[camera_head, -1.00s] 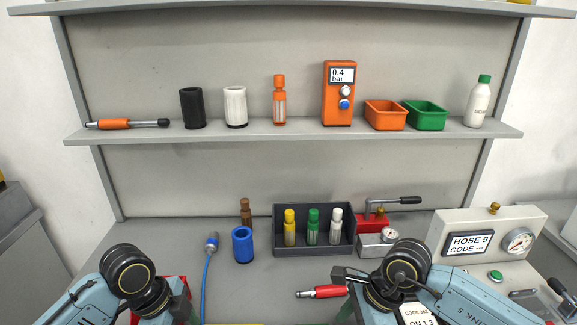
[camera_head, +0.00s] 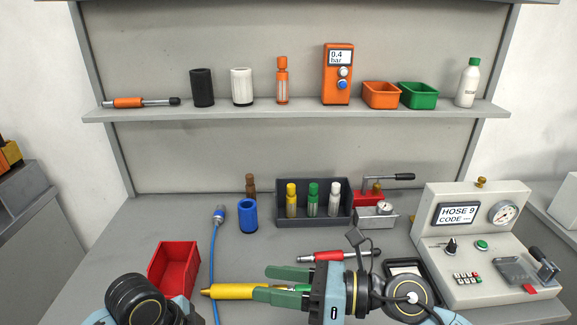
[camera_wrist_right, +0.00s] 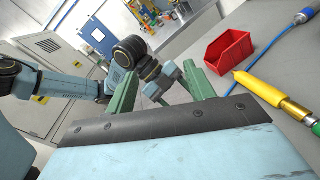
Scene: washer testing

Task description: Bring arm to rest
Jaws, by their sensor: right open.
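My right gripper (camera_head: 268,283) reaches in from the right at the front of the bench in the head view. Its green fingers are apart, and a yellow screwdriver-like tool (camera_head: 232,291) shows close by its fingertips. In the right wrist view, the open fingers (camera_wrist_right: 160,70) have nothing between them that they grip; the yellow tool (camera_wrist_right: 262,90) lies on the bench outside them, to the right.
A red bin (camera_head: 172,268) stands between my left arm and the blue hose (camera_head: 213,255). A red-handled tool (camera_head: 325,256) lies behind my right gripper. A rack (camera_head: 322,220) of several bottles and a test box (camera_head: 470,270) stand further back and right.

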